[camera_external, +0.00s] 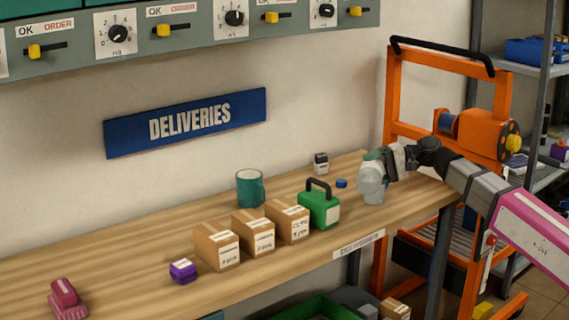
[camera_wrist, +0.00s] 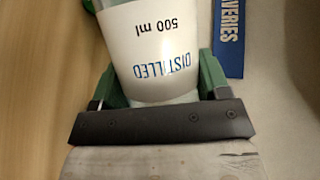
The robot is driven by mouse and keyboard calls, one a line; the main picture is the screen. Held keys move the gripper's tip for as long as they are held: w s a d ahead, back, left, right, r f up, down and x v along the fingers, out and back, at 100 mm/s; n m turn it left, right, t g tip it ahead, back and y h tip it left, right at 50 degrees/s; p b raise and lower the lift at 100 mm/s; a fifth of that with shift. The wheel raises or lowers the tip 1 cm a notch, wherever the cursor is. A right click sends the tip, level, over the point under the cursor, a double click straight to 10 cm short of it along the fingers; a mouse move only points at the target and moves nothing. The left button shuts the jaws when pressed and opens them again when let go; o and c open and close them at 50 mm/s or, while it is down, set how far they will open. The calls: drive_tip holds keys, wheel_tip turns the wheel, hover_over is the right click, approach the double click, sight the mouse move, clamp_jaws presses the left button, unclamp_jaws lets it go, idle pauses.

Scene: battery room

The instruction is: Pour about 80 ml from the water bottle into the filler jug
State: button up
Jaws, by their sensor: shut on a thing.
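My gripper (camera_external: 374,160) is shut on the water bottle, a whitish bottle (camera_external: 366,172) at the right end of the bench. In the wrist view the bottle (camera_wrist: 155,50) sits between my green fingers, its label reading "DISTILLED" and "500 ml" upside down. The bottle appears tilted. A pale translucent vessel (camera_external: 373,195), apparently the filler jug, stands just below it on the bench. The bottle overlaps the vessel's top, so its mouth and any water stream cannot be made out.
A blue cap (camera_external: 341,183) and a small white-and-dark container (camera_external: 321,163) lie behind. To the left are a green handled case (camera_external: 318,210), several cartons (camera_external: 254,234), a teal mug (camera_external: 249,190) and a purple box (camera_external: 183,270). An orange frame (camera_external: 392,100) stands at right.

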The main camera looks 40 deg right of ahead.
drive_tip(key=shift+s+a, duration=0.25)
drive_tip(key=shift+r, duration=0.1)
drive_tip(key=shift+a+r, duration=0.1)
drive_tip(key=shift+r, duration=0.1)
idle(1.6)
drive_tip(key=shift+s+f, duration=0.1)
drive_tip(key=shift+s+a+f+n+h, duration=0.15)
drive_tip(key=shift+f+n+h, duration=0.1)
drive_tip(key=shift+f+n, duration=0.25)
drive_tip(key=shift+s+a+f+n+h, duration=0.15)
drive_tip(key=shift+f+n+h, duration=0.15)
drive_tip(key=shift+f, duration=0.25)
drive_tip(key=shift+w+f+n+t+h, duration=0.1)
drive_tip(key=shift+f+n+t+h, duration=0.25)
drive_tip(key=shift+f+n, duration=0.1)
idle(0.8)
